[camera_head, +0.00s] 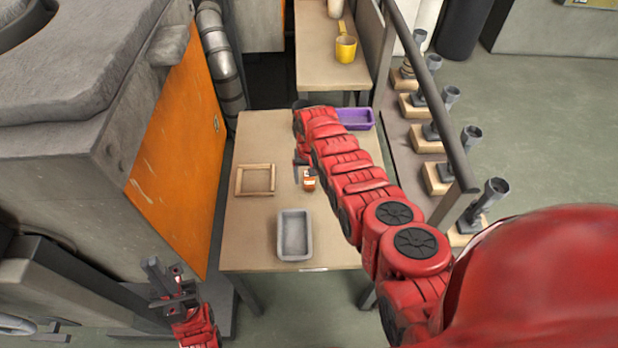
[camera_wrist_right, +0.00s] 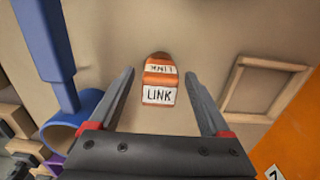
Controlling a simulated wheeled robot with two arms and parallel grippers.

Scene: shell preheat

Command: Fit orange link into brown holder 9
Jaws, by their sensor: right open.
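The orange link (camera_head: 309,180), a small block with a white "LINK" label, is on the table. It also shows in the right wrist view (camera_wrist_right: 158,85), between the spread fingers of my right gripper (camera_wrist_right: 165,100) and a little beyond them. That gripper (camera_head: 302,170) is open, empty and above the table. A square wooden frame (camera_head: 255,180) lies left of the link; it also shows in the wrist view (camera_wrist_right: 262,88). I read no number 9 and cannot tell which thing is brown holder 9. My left gripper (camera_head: 170,284) is off the table at lower left; its jaw state is unclear.
A grey tray (camera_head: 294,238) sits at the table's front and a purple tray (camera_head: 355,118) at its back right. A blue long-handled thing (camera_wrist_right: 48,50) shows in the wrist view. Wooden blocks with dark tubes (camera_head: 438,178) line the right, behind a rail (camera_head: 430,90). An orange-panelled machine (camera_head: 175,165) stands left.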

